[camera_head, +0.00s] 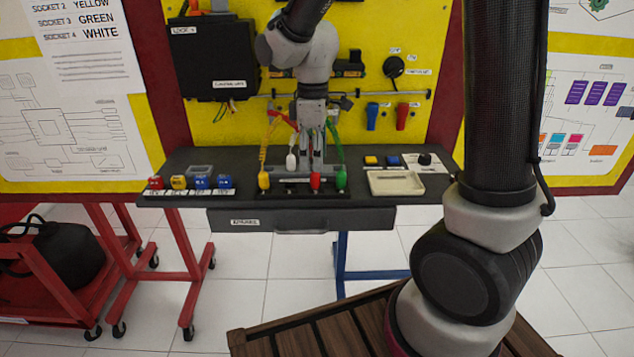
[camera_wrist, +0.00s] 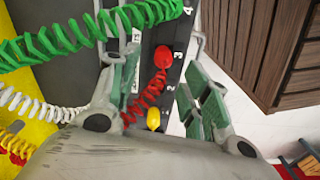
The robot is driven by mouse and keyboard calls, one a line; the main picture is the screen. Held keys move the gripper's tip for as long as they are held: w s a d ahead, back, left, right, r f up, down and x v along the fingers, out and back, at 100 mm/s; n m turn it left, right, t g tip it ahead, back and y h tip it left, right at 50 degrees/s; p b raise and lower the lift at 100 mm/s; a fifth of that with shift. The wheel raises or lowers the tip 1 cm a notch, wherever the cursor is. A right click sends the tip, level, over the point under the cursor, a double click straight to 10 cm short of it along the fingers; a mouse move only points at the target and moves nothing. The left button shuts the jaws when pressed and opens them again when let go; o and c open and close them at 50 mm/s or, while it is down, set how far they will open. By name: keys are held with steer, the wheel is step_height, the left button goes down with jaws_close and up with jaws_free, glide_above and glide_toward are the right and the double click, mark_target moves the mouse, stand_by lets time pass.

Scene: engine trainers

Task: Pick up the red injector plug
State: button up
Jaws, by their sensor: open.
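The red injector plug (camera_head: 315,181) stands on the dark socket strip (camera_head: 290,190) at the front of the bench, left of the green plug (camera_head: 341,180). In the wrist view the red plug (camera_wrist: 163,57) sits beside the number 3, with its red coiled cord trailing down between the fingers. My gripper (camera_head: 312,158) is above and behind the strip, pointing down. In the wrist view its green-padded fingers (camera_wrist: 160,75) are spread either side of the red plug with gaps visible; nothing is held. Whether the fingertips reach the plug's height is unclear.
A yellow plug (camera_head: 263,180) is at the strip's left, and a white plug (camera_head: 291,160) is farther back. The green coiled cord (camera_wrist: 90,30) crosses beside the left finger. A pale tray (camera_head: 396,183) and coloured switches (camera_head: 190,182) flank the strip.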

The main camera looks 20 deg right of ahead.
mark_target(315, 176)
steer(key=f, duration=0.6)
steer(key=shift+s+d, duration=0.15)
steer(key=shift+s, duration=0.1)
steer(key=c, duration=1)
